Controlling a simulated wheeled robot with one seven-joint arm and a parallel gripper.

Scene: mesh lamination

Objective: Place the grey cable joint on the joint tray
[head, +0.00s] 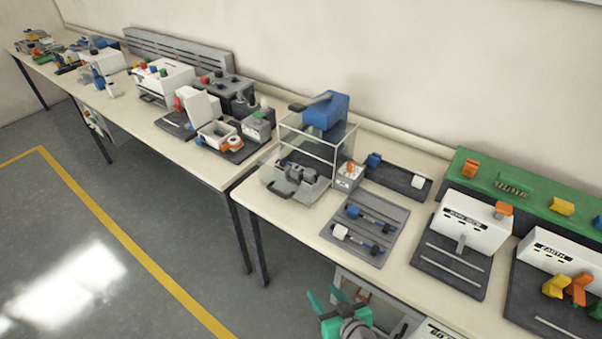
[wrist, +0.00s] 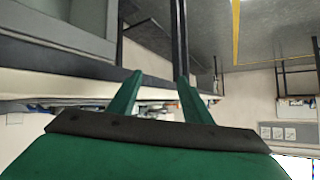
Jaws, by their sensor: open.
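A grey tray (head: 385,214) lies on the near bench right of centre. A blue-ended cable piece (head: 368,215) and a white-ended one (head: 353,239) rest on it. I cannot tell for sure which thing is the grey cable joint. A grey clamp-like fixture (head: 296,184) stands left of the tray, in front of a clear-walled machine with a blue top (head: 325,112). My gripper (head: 332,300) is low, in front of the bench edge and below its top. In the wrist view my gripper (wrist: 160,98) has its two green fingers apart, with nothing between them.
A dark tray (head: 400,181) with blue and white blocks lies behind the grey tray. White units (head: 473,220) on dark bases stand to the right, before a green rack (head: 512,187). Another bench with devices (head: 165,78) extends left. The floor (head: 90,240) left is clear.

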